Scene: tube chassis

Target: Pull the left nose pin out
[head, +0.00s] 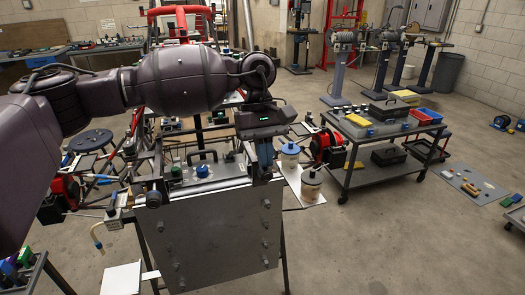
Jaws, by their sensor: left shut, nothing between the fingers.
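My left arm comes in from the left across the upper middle of the head view. Its gripper (265,160) points down at the right end of the top edge of a grey metal panel (210,240). The fingers are shut and hold nothing. The panel stands at the front of a red tube chassis (172,12), which is largely hidden behind my arm and the panel. Several small studs dot the panel face. I cannot tell which part is the left nose pin. My right gripper is not in view.
A black case (198,170) lies behind the panel's top edge. A tool cart (385,125) stands to the right, and a floor mat (468,184) lies beyond it.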

